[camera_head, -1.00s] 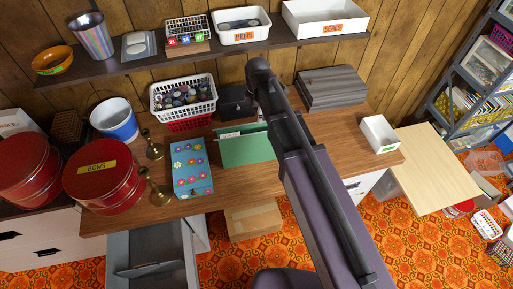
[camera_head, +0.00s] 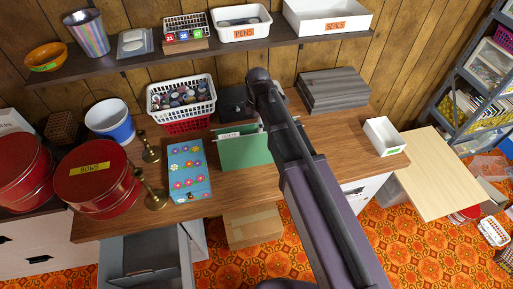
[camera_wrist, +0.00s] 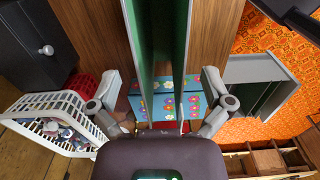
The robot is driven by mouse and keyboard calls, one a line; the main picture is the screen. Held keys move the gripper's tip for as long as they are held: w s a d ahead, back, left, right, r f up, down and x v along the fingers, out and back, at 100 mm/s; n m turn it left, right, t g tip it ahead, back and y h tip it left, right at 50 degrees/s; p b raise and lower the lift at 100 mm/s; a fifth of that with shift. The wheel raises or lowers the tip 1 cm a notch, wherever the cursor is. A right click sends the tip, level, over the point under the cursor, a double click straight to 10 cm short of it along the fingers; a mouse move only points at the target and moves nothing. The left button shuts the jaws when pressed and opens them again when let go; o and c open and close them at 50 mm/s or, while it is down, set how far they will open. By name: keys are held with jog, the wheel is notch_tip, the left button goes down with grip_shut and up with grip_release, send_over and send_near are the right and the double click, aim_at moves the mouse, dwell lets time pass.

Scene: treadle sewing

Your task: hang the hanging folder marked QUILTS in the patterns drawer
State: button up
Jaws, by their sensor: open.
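The green hanging folder (camera_head: 245,152) stands upright on the desk, with a small white tab at its top left; the tab's lettering is too small to read. In the wrist view the folder (camera_wrist: 181,40) shows from above as two green panels with a gap. My gripper (camera_wrist: 163,100) is open, its fingers spread to either side of the line of the folder's near end; I see no contact. In the head view my arm hides the gripper and the folder's right end. The patterns drawer, apparently the open grey drawer (camera_head: 119,268), is pulled out below the desk's left part.
A flowered blue box (camera_head: 190,172) stands just left of the folder, with brass candlesticks (camera_head: 155,199) and a red BOWS tin (camera_head: 97,180) farther left. A basket of spools (camera_head: 181,97) and a dark box (camera_head: 233,103) stand behind. A cardboard box (camera_head: 253,227) is under the desk.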

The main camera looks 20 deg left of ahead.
jog(key=shift+f, duration=0.1)
jog(key=shift+f+b, duration=2.55)
jog(key=shift+b, duration=0.05)
jog(key=shift+c, duration=0.2)
jog(key=c, duration=1.2)
jog(key=shift+r, duration=0.25)
notch_tip(320, 180, up, 10)
jog(key=p, duration=1)
jog(key=shift+f, duration=0.2)
